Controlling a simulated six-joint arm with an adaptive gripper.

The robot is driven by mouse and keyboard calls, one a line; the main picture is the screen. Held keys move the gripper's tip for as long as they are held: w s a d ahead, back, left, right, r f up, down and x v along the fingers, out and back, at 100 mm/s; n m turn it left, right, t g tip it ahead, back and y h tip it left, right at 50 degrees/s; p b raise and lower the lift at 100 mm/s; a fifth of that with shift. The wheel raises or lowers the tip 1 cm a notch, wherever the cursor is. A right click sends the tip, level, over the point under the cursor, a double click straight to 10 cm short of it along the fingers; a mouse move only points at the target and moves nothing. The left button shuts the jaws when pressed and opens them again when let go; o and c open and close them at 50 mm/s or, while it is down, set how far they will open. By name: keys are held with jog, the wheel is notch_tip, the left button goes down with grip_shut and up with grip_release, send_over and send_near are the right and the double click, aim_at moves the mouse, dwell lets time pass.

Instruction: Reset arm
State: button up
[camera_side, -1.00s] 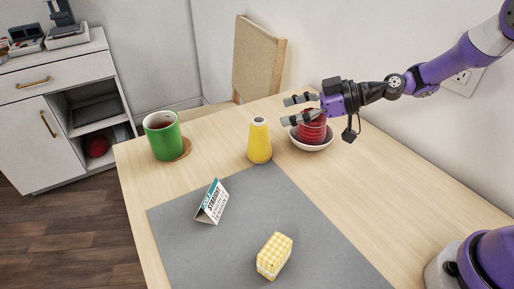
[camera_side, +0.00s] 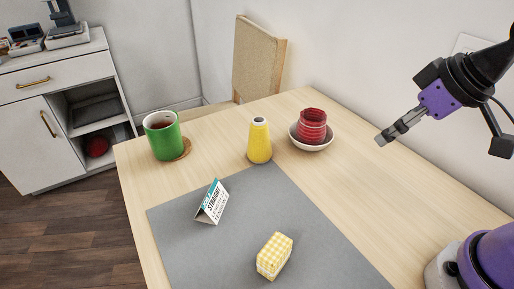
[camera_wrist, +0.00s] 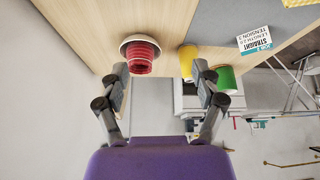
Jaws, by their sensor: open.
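My gripper (camera_side: 384,138) is raised over the right side of the table, open and empty, clear of every object. In the wrist view its two fingers (camera_wrist: 162,78) are spread apart. A red ridged spool-like object (camera_side: 313,122) sits in a white bowl (camera_side: 312,146) left of my gripper. It also shows in the wrist view (camera_wrist: 139,60). A yellow cone (camera_side: 259,143) stands left of the bowl. A green mug (camera_side: 164,143) with dark red liquid stands by a round wooden coaster (camera_side: 185,150).
A grey mat (camera_side: 265,215) bears a folded "STRAIGHT" card (camera_side: 212,203) and a yellow checked block (camera_side: 274,256). A chair (camera_side: 258,60) stands behind the table (camera_side: 375,185). A white cabinet (camera_side: 50,105) is at left. The table right of the mat is clear.

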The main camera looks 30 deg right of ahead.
jog(key=shift+s+d+r+m+h, duration=0.15)
jog(key=shift+s+d+m, duration=0.1)
jog(key=shift+s+m, duration=0.2)
jog(key=shift+s+d+f+m+h, duration=0.1)
jog(key=shift+s+d+m+h, duration=0.1)
jog(key=shift+s+m, duration=0.25)
jog(key=shift+r, duration=0.1)
dwell(0.6)
